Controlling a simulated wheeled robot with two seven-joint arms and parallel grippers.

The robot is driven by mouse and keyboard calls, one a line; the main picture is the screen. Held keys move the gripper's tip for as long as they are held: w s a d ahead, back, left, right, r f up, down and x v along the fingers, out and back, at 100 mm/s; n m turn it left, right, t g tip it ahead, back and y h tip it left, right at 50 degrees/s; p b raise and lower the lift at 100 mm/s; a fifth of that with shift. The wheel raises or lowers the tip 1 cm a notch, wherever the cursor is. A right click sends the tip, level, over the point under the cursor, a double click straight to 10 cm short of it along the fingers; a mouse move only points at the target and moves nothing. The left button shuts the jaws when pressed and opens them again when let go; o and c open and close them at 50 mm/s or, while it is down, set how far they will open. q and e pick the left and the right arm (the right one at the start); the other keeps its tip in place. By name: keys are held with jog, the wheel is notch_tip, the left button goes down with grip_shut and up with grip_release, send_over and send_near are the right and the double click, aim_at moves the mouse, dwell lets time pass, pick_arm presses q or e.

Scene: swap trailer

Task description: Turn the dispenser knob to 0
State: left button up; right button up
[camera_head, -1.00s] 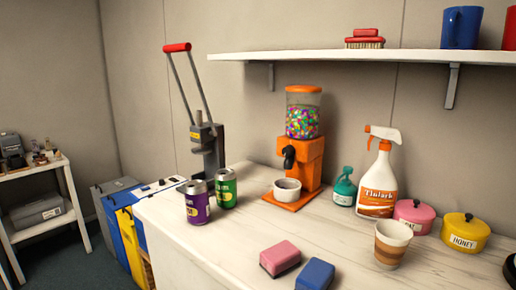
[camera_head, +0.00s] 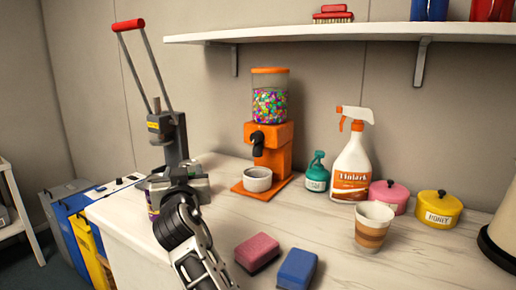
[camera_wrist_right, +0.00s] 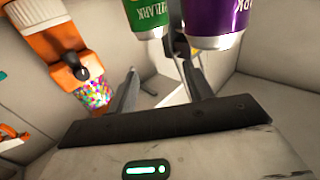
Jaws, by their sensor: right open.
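The orange dispenser (camera_head: 270,152) stands on the white counter with a clear jar of coloured candy on top. Its black knob (camera_head: 257,140) is on the front, above a white bowl (camera_head: 257,179). I cannot read any marking at the knob. The dispenser (camera_wrist_right: 55,42) and its knob (camera_wrist_right: 82,74) also show upside down in the right wrist view. My right gripper (camera_head: 178,180) is left of the dispenser, apart from the knob, with its fingers (camera_wrist_right: 158,70) open near the purple can (camera_wrist_right: 217,22) and green can (camera_wrist_right: 146,18). The head view largely hides the cans. My left gripper is not in view.
A lever press (camera_head: 165,130) stands behind my right gripper. A pink block (camera_head: 257,252) and blue block (camera_head: 296,268) lie in front. A teal bottle (camera_head: 317,175), spray bottle (camera_head: 351,170), cup (camera_head: 373,228) and pots stand right. A shelf (camera_head: 300,33) runs above.

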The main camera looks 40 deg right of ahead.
jog(key=s+d+r+m+g+h+b, duration=0.2)
jog(key=s+d+r+m+g+h, duration=0.15)
jog(key=d+m+g+h, duration=0.35)
jog(key=g+h+p, duration=0.2)
send_near(254, 138)
jog(key=x, duration=0.6)
jog(key=shift+d+r, duration=0.1)
jog(key=shift+d, duration=0.15)
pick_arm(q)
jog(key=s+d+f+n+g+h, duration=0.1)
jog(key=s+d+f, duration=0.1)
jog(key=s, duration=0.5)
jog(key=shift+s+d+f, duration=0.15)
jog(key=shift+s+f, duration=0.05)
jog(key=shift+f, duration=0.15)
pick_arm(e)
jog(key=shift+w+d, duration=0.3)
jog(key=shift+d, duration=0.35)
jog(key=shift+c, duration=0.3)
jog(key=c, duration=0.9)
